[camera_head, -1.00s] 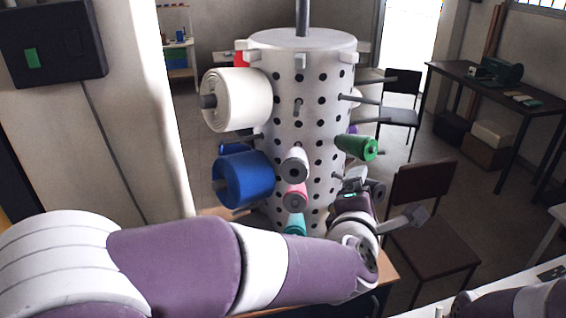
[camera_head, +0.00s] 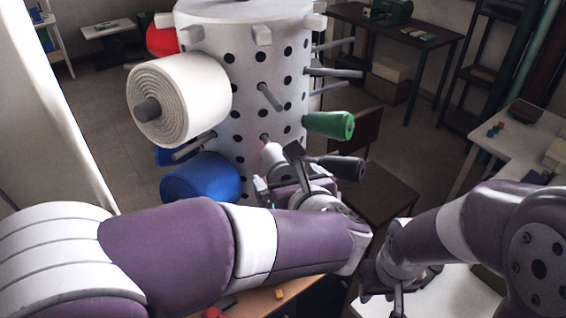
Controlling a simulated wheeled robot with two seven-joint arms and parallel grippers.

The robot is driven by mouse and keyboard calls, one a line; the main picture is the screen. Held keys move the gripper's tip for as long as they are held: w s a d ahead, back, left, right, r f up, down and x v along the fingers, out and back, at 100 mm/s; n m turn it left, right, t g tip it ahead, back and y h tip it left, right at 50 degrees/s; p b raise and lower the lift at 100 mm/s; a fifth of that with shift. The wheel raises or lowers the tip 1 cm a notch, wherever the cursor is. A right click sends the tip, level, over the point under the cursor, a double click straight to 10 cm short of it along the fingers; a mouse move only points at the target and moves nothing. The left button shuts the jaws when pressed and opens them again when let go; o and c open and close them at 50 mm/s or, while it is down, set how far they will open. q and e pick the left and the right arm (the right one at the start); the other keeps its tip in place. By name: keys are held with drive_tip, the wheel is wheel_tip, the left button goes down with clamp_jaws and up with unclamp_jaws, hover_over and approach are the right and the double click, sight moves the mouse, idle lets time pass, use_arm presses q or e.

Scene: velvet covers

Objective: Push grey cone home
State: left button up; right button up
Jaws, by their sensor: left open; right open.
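A white perforated drum (camera_head: 205,55) stands upright, with pegs carrying cones and rolls. A dark grey cone (camera_head: 343,167) sticks out at the drum's lower right, its wide end facing right. Its inner end and any peg under it are hidden behind my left gripper. A paler cone (camera_head: 274,153) shows just behind the fingers. My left gripper (camera_head: 282,172) is open in front of the drum, left of the dark grey cone; I cannot tell whether it touches either cone. My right gripper (camera_head: 382,290) is open and low at the right, apart from the drum.
A green cone (camera_head: 330,124) sits above the dark grey one. A white roll (camera_head: 185,98) and a blue roll (camera_head: 203,178) are at the drum's left. Bare pegs (camera_head: 333,72) jut out at the right. A brown chair (camera_head: 385,185) stands behind. A white table (camera_head: 535,125) is at the right.

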sight(283, 178)
use_arm(q)
drive_tip(key=shift+p+x, duration=0.3)
drive_tip(key=shift+x, duration=0.9)
drive_tip(key=shift+w+f, duration=0.2)
drive_tip(key=shift+w, duration=0.05)
use_arm(e)
drive_tip(key=shift+s+d+r, duration=0.1)
drive_tip(key=shift+s+r, duration=0.05)
drive_tip(key=shift+r, duration=0.55)
use_arm(q)
drive_tip(key=shift+a, duration=0.1)
drive_tip(key=c, duration=1.1)
drive_tip(key=shift+w+f+b, duration=0.15)
drive_tip(key=shift+w+b, duration=0.15)
drive_tip(key=shift+w, duration=0.1)
drive_tip(key=shift+w+a+f+b, duration=0.1)
drive_tip(key=shift+w+a+b, duration=0.15)
drive_tip(key=shift+w, duration=0.4)
drive_tip(key=shift+w+a+f+b, duration=0.1)
drive_tip(key=shift+w+a+b, duration=0.2)
drive_tip(key=shift+w, duration=0.4)
drive_tip(key=shift+w+a+f+b, duration=0.1)
drive_tip(key=shift+w+b, duration=0.25)
drive_tip(key=shift+w, duration=0.3)
use_arm(e)
drive_tip(key=shift+f, duration=1.25)
